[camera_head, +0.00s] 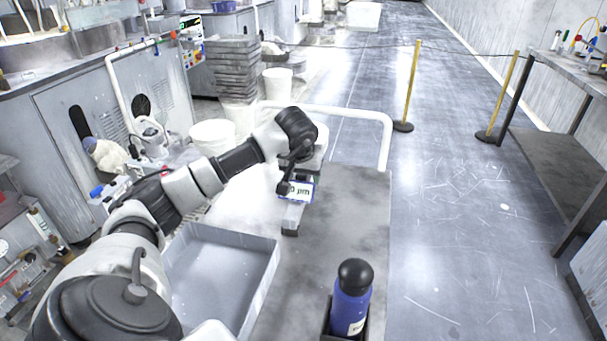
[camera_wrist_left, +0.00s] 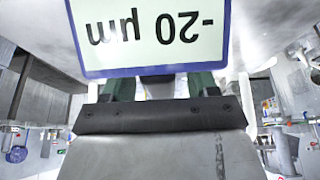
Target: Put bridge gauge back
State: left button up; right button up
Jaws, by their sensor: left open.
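The bridge gauge shows in the head view as a small white display (camera_head: 299,191) with a blue rim, above a grey block (camera_head: 293,215) with a dark lower end. It is at the trolley top. In the left wrist view the display (camera_wrist_left: 150,28) fills the top middle, upside down, reading "-20 µm". My left gripper (camera_head: 290,182) is open and right at the gauge, partly covering the display. I cannot tell whether its fingers touch the gauge. My right gripper is not in view.
The grey trolley top (camera_head: 352,205) is bare to the right of the gauge. A shallow grey tray (camera_head: 262,275) lies front left. A blue bottle (camera_head: 350,304) with a black cap stands in a dark holder at the front. A white rail (camera_head: 386,145) rises at the trolley's far end.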

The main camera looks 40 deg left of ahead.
pick_arm(q)
jog(key=v, duration=1.1)
jog(key=shift+s+r, duration=0.2)
jog(key=shift+r, duration=0.15)
